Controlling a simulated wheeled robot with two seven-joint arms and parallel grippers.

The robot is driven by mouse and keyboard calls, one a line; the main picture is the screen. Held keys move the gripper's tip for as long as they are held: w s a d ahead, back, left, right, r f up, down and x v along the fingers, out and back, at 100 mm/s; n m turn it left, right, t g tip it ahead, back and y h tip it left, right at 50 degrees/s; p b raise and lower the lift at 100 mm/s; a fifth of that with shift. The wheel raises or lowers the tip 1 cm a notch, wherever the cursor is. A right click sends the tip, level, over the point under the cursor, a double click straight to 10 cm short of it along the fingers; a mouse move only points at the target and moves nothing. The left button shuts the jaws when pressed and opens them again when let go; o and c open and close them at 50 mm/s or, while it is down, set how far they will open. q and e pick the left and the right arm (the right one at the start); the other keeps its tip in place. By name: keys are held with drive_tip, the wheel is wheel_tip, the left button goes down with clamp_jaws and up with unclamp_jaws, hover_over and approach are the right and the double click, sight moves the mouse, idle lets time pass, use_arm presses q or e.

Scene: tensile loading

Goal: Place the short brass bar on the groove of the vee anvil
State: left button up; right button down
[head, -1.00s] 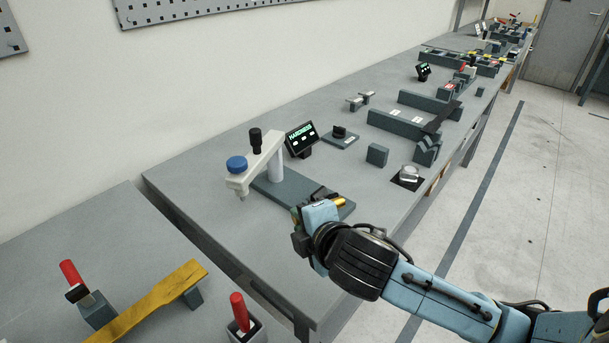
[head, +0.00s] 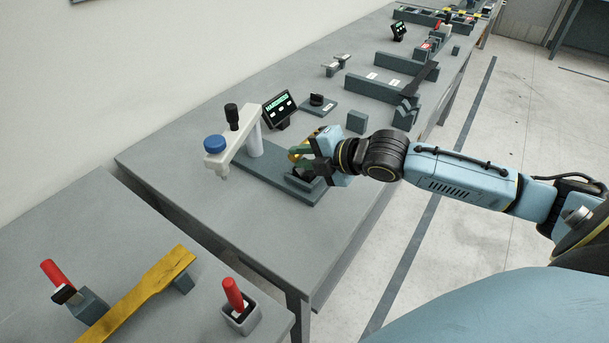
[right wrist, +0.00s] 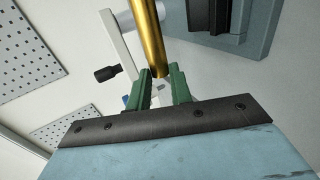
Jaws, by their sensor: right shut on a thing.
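The short brass bar (right wrist: 149,35) is held between the green fingers of my right gripper (right wrist: 161,88) in the right wrist view. In the head view, my right gripper (head: 300,156) is at the hardness tester's base, with a little of the bar showing beside a finger. A dark block, apparently the vee anvil (head: 303,183), sits on the tester's base plate below the gripper and is partly covered by it. In the right wrist view, a dark block (right wrist: 213,12) lies right of the bar. The groove is not clear, nor is the bar's height above it. My left gripper is out of view.
The hardness tester's pale arm (head: 234,138) with its blue knob (head: 214,143) stands left of my gripper. A lit display (head: 278,108) and a small dark block (head: 357,121) are behind it. The bench front left of the base plate (head: 262,175) is clear.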

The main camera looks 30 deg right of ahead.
wheel_tip(320, 180, down, 2)
drive_tip(key=shift+w+f, duration=0.1)
drive_tip(key=shift+f, duration=0.05)
drive_tip(key=shift+f+b, duration=0.45)
drive_tip(key=shift+f, duration=1.55)
drive_tip(key=c, duration=1.6)
unclamp_jaws()
drive_tip(key=shift+o, duration=0.3)
drive_tip(key=p+v, duration=0.3)
drive_tip(key=v, duration=0.9)
